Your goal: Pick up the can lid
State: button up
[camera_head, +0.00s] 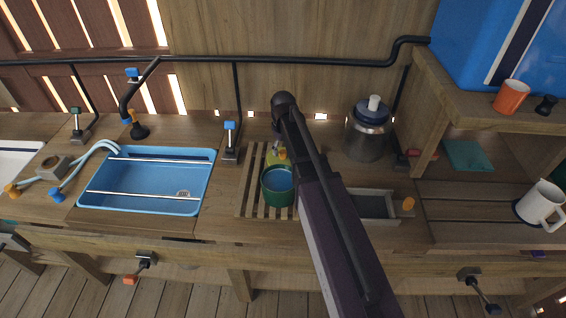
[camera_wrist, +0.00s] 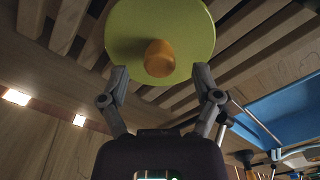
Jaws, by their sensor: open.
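A round yellow-green lid (camera_wrist: 130,30) with an orange knob (camera_wrist: 160,58) lies on the slatted rack in the wrist view. In the head view the lid (camera_head: 271,158) shows behind a green pot, partly hidden by my arm. My gripper (camera_wrist: 160,76) is open and empty. Its two fingers reach toward the lid's near edge, one on each side, with the knob centred just beyond the fingertips. I cannot tell whether the fingers touch the lid. A metal can (camera_head: 366,140) stands to the right with a blue lid (camera_head: 371,112) and white knob on it.
The green pot (camera_head: 278,188) stands on the slatted rack (camera_head: 250,195) close in front of my gripper. A blue sink (camera_head: 150,185) is to the left. A grey tray (camera_head: 375,206) is right of my arm. An orange mug (camera_head: 510,96) and a white mug (camera_head: 540,203) stand far right.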

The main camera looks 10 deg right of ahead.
jog(key=shift+f+b, duration=0.85)
jog(key=shift+f, duration=0.3)
jog(key=shift+c, duration=0.2)
grip_shut()
